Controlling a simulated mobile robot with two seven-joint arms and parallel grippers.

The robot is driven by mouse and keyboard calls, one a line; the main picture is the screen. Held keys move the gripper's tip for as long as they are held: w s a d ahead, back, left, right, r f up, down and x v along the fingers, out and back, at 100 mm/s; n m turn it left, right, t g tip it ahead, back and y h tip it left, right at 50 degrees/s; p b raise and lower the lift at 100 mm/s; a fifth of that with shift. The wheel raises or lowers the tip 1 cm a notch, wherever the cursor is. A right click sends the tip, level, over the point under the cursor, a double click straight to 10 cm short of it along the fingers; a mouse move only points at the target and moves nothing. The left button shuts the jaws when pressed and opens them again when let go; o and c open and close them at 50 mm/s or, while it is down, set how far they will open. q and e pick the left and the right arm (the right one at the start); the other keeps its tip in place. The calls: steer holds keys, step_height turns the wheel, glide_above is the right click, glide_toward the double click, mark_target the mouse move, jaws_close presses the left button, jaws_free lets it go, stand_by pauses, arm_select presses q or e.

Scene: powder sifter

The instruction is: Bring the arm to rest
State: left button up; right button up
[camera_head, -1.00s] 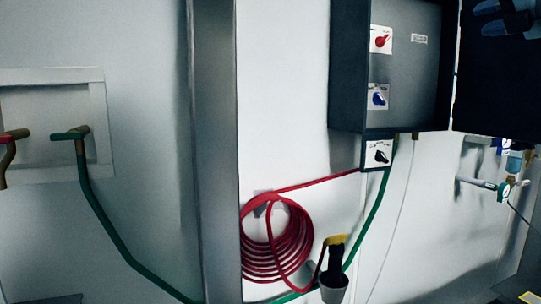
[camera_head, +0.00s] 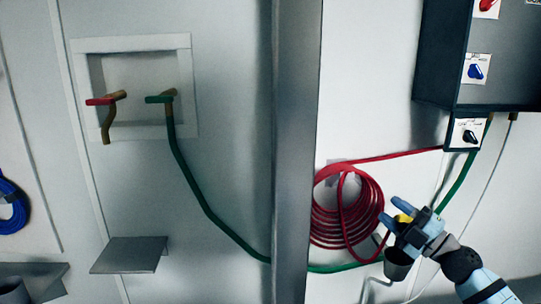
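My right gripper (camera_head: 389,209) reaches in from the lower right on its light blue arm (camera_head: 487,287). Its two blue fingers point up and left and stand apart. A bit of yellow (camera_head: 404,218) shows between or behind them. It looks like part of the yellow-topped black nozzle by the grey cup (camera_head: 397,265); the rest is hidden by the gripper. I cannot tell whether the gripper touches it. My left gripper is not in view.
A coiled red hose (camera_head: 345,215) hangs left of my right gripper, with a green hose (camera_head: 205,205) below it. A dark control box (camera_head: 440,60) is above. A metal post (camera_head: 297,150) stands mid-view, and a small grey shelf (camera_head: 130,255) is at lower left.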

steer(key=s+a+f+m+t+h+p, duration=0.15)
steer(key=s+f+m+h, duration=0.5)
steer(key=f, duration=0.65)
steer(key=s+a+f+m+h, duration=0.2)
steer(key=s+f+m+h, duration=0.2)
steer(key=s+f+m, duration=0.55)
steer(key=s+a+f+m+g+h, duration=0.1)
steer(key=s+a+f+m+g, duration=0.1)
steer(key=s+f, duration=0.6)
steer(key=s+a+f+m+g+h+p, duration=0.1)
steer(key=s+a+f+m+g, duration=0.1)
steer(key=s+f, duration=0.6)
steer(key=shift+a+f+m+g, duration=0.25)
steer(key=shift+m+g, duration=0.35)
steer(key=shift+g, duration=0.45)
